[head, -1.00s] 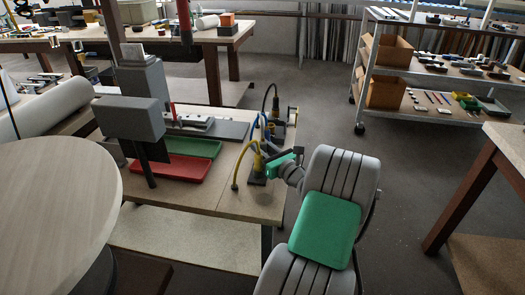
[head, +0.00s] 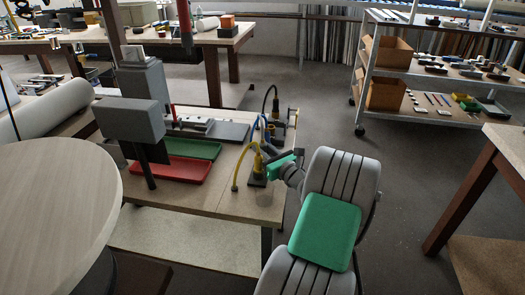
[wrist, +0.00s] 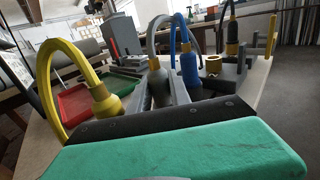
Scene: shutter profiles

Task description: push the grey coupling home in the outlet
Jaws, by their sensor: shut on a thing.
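The grey coupling (wrist: 160,88) stands roughly upright in the middle of the wrist view, with a brass collar on top and a grey hose (wrist: 166,28) arching from it. My gripper (wrist: 156,98) has its grey fingers on either side of it and is shut on it. The coupling's lower end and the outlet under it are hidden behind my gripper's black and green body, so I cannot tell how deep it sits. In the head view my green gripper (head: 281,165) is at the bench's right end, and the grey coupling is not clearly visible there.
A yellow hose with a brass-coloured coupling (wrist: 104,103) stands close left. A blue coupling (wrist: 190,72) is close right, and a black one (wrist: 232,42) is farther back. Red (head: 172,169) and green (head: 192,148) trays lie on the bench (head: 208,200) to the left.

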